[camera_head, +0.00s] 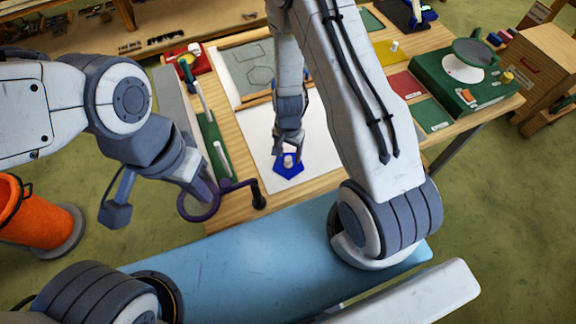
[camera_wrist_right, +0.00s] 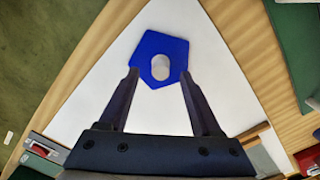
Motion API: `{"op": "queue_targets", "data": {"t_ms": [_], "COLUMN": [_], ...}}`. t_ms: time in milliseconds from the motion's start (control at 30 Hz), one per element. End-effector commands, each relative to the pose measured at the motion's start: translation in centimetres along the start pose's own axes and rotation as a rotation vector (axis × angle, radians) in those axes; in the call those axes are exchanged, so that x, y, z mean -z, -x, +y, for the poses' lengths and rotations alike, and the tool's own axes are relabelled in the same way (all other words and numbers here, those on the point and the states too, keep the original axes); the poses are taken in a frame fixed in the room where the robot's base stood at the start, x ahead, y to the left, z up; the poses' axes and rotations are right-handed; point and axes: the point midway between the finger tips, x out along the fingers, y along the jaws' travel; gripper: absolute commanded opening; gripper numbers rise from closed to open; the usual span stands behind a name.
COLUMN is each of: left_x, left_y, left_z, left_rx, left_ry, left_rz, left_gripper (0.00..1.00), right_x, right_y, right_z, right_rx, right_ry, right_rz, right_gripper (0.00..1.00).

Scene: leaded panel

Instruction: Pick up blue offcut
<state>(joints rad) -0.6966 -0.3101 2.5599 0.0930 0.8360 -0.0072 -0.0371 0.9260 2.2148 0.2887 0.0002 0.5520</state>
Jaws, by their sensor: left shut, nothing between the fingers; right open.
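The blue offcut (camera_head: 290,171) is a flat five-sided piece lying on a white sheet (camera_head: 262,143), with a pale round knob (camera_head: 288,160) standing on it. In the right wrist view the offcut (camera_wrist_right: 158,44) lies just ahead of my fingers. My right gripper (camera_wrist_right: 160,75) is open, its fingertips to either side of the knob in the picture. In the head view my right gripper (camera_head: 288,148) is right over the offcut; the remaining height is hard to tell. My left gripper (camera_head: 202,186) is shut and empty near the table's front left edge, left of the offcut.
A purple ring with a dark handle (camera_head: 258,196) overlaps my left gripper in the picture. A green strip (camera_head: 210,135) with upright items stands left of the sheet. A drawing board (camera_head: 250,68) lies behind; a green machine (camera_head: 465,85) stands at the right.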

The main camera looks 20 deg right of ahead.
Motion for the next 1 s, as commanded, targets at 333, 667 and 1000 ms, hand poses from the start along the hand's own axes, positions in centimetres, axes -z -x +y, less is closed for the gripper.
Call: {"op": "queue_targets", "data": {"t_ms": [333, 667, 1000], "left_x": [-0.2, -0.2, -0.2], "left_y": [-3.4, -3.2, -3.1], "left_z": [-0.2, -0.2, -0.2], "left_rx": [0.0, 0.0, 0.0], "left_ry": [0.0, 0.0, 0.0], "left_rz": [0.0, 0.0, 0.0], "left_gripper": [0.0, 0.0, 0.0], "right_x": [0.2, 0.2, 0.2], "right_y": [-3.8, -3.6, -3.5], "right_z": [-0.1, -0.1, -0.1], "right_rx": [0.0, 0.0, 0.0], "right_ry": [0.0, 0.0, 0.0], "right_rz": [0.0, 0.0, 0.0], "right_gripper": [0.65, 0.08, 0.0]}}
